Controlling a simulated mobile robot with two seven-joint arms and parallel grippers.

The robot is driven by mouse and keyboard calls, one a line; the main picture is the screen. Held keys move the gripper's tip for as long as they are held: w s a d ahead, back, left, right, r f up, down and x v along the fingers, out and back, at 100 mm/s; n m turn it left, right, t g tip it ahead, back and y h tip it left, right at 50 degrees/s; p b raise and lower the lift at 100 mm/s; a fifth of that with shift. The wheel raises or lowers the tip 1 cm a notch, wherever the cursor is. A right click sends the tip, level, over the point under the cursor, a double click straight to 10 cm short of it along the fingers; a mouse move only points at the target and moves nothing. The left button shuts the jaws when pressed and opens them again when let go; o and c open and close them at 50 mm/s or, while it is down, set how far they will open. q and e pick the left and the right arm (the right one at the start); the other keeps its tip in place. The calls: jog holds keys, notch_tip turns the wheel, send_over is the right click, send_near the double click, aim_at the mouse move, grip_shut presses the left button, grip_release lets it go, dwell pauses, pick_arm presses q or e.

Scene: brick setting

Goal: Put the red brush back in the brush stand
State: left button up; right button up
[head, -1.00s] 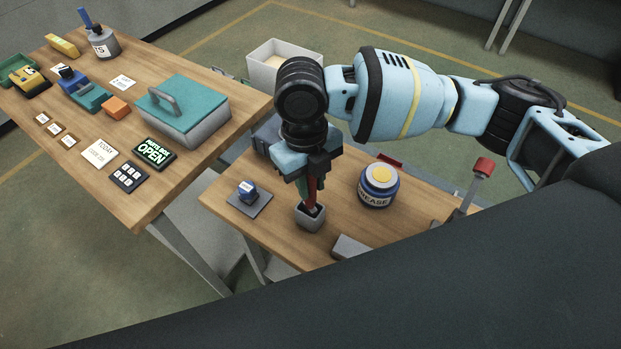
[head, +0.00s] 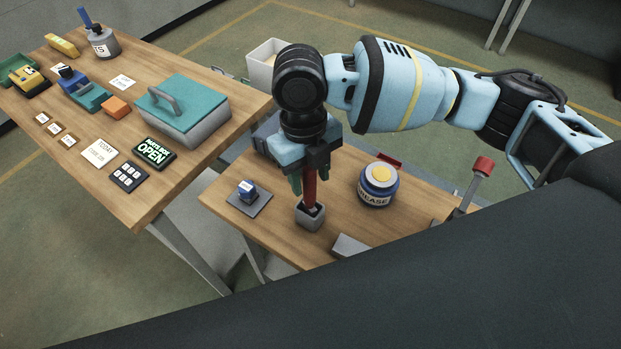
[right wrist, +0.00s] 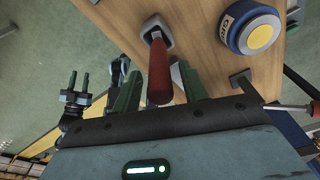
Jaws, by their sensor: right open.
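The red brush (head: 310,188) stands upright, its lower end inside the small grey brush stand (head: 309,217) on the small wooden table. In the right wrist view the red handle (right wrist: 159,73) rises from the square stand (right wrist: 152,25). My right gripper (head: 306,183) is open above the stand. Its green fingers (right wrist: 161,88) are on either side of the handle, with a visible gap to each. My left gripper is outside the head view; a dark two-pronged part (right wrist: 75,92) at the left of the right wrist view may be it.
A blue grease jar (head: 378,187) stands right of the stand, and a blue-topped block on a grey plate (head: 252,203) left of it. A red-tipped lever (head: 482,170) is at the right. The larger table (head: 150,212) holds a teal-lidded box (head: 185,106).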

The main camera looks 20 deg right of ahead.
notch_tip(320, 180, up, 10)
jog(key=w, duration=0.1)
jog(key=shift+w+a+r, duration=0.15)
jog(key=shift+a, duration=0.05)
dwell(0.3)
